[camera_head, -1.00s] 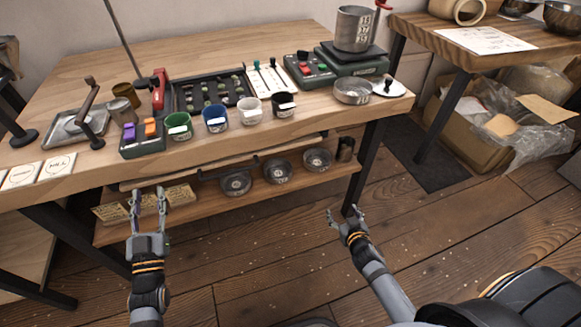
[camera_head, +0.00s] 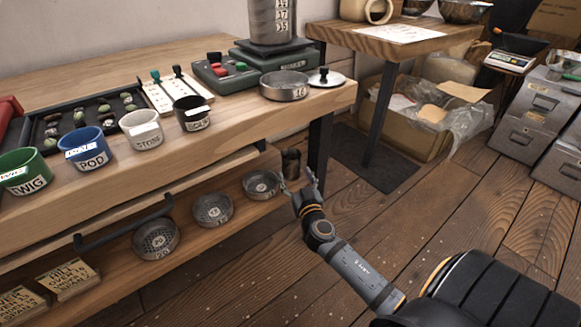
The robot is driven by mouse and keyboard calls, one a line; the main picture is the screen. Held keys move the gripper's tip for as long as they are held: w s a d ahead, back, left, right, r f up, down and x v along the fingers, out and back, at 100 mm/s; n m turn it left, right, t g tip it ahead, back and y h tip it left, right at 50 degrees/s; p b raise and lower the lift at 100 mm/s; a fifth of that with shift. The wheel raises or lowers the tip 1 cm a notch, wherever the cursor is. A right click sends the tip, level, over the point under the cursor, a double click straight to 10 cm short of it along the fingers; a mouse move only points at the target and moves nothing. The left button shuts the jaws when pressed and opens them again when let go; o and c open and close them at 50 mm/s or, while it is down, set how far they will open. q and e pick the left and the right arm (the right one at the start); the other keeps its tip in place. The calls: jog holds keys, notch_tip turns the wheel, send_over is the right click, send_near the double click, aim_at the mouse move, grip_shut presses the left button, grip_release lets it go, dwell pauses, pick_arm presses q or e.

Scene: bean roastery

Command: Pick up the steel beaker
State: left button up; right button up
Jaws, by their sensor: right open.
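The steel beaker (camera_head: 272,22) is a tall grey metal cylinder with white numbers on its side. It stands upright on the dark green scale (camera_head: 275,57) at the back right of the bench, and its top is cut off by the picture's upper edge. My right gripper (camera_head: 298,182) is open and empty. It is below the bench top, near the bench's right leg and well below the beaker. My left gripper is outside the view.
A sieve pan (camera_head: 284,91) and a knobbed lid (camera_head: 326,78) lie near the bench's front right corner. Several labelled cups, including a black cup (camera_head: 192,113), line the front edge. Floor to the right is open.

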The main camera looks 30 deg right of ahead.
aim_at(294, 172)
jog(key=shift+x, duration=2.65)
jog(key=c, duration=1.1)
